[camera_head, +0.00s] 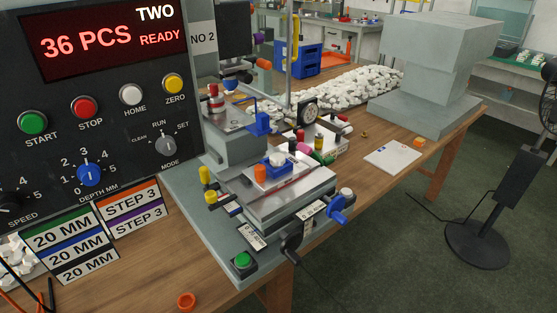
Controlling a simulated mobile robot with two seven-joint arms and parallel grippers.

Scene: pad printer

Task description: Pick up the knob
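Several things here could be the knob. A small orange round piece (186,301) with a hollow top lies loose on the wooden table near the front edge. The control panel at left carries a blue depth knob (90,174), a grey mode knob (166,146) and a black speed knob (10,206). The pad printer (290,205) in the middle has a blue hand knob (337,216) on its right side and a dark one (291,245) at its front. Neither of my grippers is in view.
Step and "20 MM" label cards (134,212) stand below the panel. A green button box (243,262) sits at the printer's front corner. A white paper (392,157), a grey block machine (430,65) and a white heap (350,88) are farther back. A fan (478,235) stands right.

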